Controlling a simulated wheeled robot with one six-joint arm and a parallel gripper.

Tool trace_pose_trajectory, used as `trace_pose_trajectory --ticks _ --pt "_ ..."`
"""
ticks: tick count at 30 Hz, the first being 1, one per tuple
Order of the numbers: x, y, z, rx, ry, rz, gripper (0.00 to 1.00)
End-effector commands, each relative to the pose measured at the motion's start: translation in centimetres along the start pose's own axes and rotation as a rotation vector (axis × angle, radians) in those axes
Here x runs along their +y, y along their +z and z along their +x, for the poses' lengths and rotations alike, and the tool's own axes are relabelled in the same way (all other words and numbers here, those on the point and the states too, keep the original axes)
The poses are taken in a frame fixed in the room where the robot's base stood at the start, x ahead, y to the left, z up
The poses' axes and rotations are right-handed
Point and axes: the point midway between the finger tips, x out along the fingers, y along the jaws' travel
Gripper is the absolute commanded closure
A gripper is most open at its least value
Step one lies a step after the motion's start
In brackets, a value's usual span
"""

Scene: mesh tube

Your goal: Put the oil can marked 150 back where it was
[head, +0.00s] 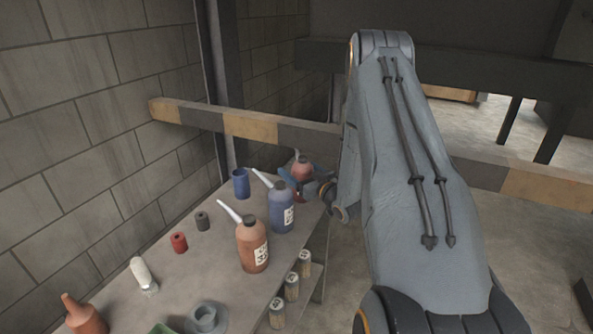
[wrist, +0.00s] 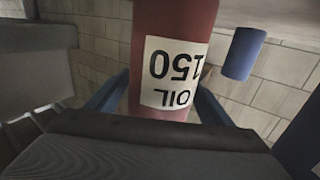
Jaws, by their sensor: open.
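The oil can marked 150 is a dark red bottle (head: 303,168) at the far end of the table in the head view, partly hidden behind the blue can and my gripper. In the wrist view the can (wrist: 172,25) fills the middle, and its white label reads OIL 150 upside down. My gripper (head: 308,187) is at the can, low on its body. In the wrist view the blue fingers of my gripper (wrist: 160,88) are apart, one on each side of the can. The can's base is hidden.
A blue can (head: 281,212) and an orange can (head: 251,250) with long pale spouts stand nearer on the table (head: 190,265). A blue cup (head: 241,184) is beside them at the left. A striped beam (head: 250,124) runs behind. Small items lie at the front left.

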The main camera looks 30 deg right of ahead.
Motion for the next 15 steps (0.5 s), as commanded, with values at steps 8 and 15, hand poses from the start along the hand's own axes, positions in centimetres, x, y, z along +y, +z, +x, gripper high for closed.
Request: trace_pose_trajectory --ticks 8,15 --pt "0.2 -0.1 -3.3 -0.001 0.004 0.001 0.26" --pt "0.1 -0.1 -8.2 -0.002 0.002 0.001 0.26"
